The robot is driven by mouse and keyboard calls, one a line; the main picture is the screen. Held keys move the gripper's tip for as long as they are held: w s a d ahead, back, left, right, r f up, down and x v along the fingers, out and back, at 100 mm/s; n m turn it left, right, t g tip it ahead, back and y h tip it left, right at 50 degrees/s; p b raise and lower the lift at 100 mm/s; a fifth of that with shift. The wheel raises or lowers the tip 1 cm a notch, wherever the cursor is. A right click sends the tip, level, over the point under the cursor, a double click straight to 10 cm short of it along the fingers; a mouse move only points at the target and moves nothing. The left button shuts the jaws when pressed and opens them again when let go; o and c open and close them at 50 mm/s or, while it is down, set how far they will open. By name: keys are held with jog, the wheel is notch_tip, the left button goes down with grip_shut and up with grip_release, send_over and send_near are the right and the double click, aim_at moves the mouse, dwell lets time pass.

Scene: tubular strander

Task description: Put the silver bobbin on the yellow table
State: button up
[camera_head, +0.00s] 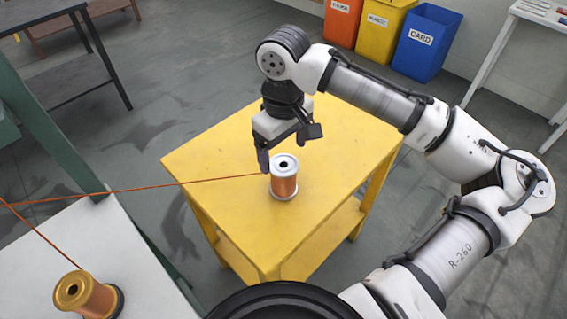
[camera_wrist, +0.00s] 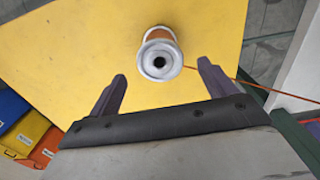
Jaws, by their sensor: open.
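The silver bobbin (camera_head: 284,164) stands upright on the yellow table (camera_head: 225,165), near its front part. It has silver flanges and copper wire wound on it. A strand of wire runs from it to the left. My gripper (camera_head: 289,146) is open just above and behind the bobbin. In the wrist view, the bobbin (camera_wrist: 160,58) shows ahead of the fingertips, apart from both fingers of my gripper (camera_wrist: 160,70). The yellow table (camera_wrist: 80,40) lies beneath it.
A gold bobbin (camera_head: 87,295) with copper wire stands on a white surface (camera_head: 130,270) at the lower left. The taut copper strand (camera_head: 120,190) crosses the gap between the surfaces. Orange, yellow and blue bins (camera_head: 427,42) stand at the back. The yellow table top is otherwise clear.

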notch_tip(320, 180, up, 5)
jog(key=shift+f, duration=0.1)
jog(key=shift+a, duration=0.15)
dwell(0.6)
